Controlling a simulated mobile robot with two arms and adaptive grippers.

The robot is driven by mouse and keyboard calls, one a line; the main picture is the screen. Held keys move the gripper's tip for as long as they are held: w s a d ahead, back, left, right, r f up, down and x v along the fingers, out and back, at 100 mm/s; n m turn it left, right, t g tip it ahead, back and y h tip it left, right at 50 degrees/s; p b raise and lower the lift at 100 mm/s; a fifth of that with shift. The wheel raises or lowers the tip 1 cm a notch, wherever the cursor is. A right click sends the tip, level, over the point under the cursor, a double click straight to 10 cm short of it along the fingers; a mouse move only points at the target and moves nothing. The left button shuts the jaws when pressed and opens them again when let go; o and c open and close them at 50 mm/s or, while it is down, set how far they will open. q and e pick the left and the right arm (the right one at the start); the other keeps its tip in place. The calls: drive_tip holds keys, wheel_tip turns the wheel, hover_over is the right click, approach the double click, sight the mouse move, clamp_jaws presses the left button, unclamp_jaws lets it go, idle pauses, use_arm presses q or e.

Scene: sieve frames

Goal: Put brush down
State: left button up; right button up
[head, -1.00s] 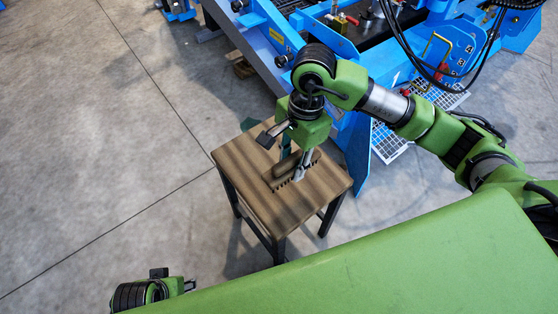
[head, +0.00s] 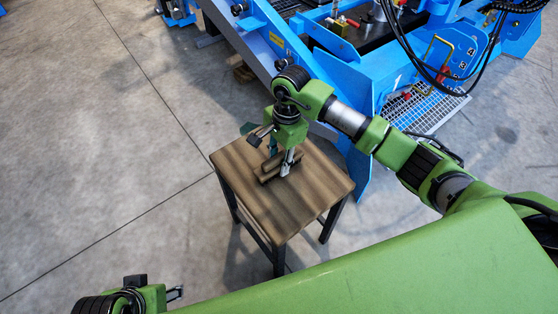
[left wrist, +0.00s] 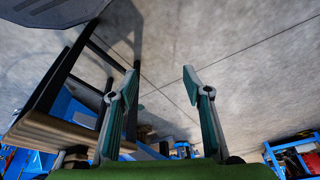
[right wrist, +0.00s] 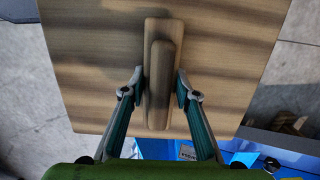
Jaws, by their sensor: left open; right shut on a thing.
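The brush (right wrist: 160,75) is a wooden block with a long raised wooden grip, seen from above in the right wrist view. It also shows in the head view (head: 270,174), at the upper middle of the wooden table (head: 275,210). My right gripper (right wrist: 161,90) is shut on the brush, one finger on each side of it. The brush is at or just above the table top; I cannot tell whether it touches. My left gripper (left wrist: 160,82) is open and empty, away from the table at lower left in the head view (head: 176,293).
The near part of the small table top is bare. A blue machine frame (head: 320,75) stands right behind the table, with a metal grating (head: 430,108) on the floor beside it. Concrete floor to the left is clear.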

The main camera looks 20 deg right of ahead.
sight(283, 153)
drive_tip(key=shift+f, duration=0.15)
drive_tip(key=o, duration=1)
drive_tip(key=shift+r, duration=0.3)
use_arm(q)
drive_tip(key=p+x, duration=0.1)
drive_tip(key=x, duration=0.5)
drive_tip(key=shift+s+f+p, duration=0.35)
drive_tip(key=shift+p, duration=0.05)
use_arm(e)
drive_tip(key=r, duration=0.4)
drive_tip(key=d+r, duration=0.1)
drive_tip(key=r, duration=0.6)
drive_tip(key=shift+w+d+r, duration=0.15)
drive_tip(key=shift+w+r, duration=0.1)
drive_tip(key=shift+r, duration=0.15)
use_arm(q)
drive_tip(key=shift+d, duration=0.1)
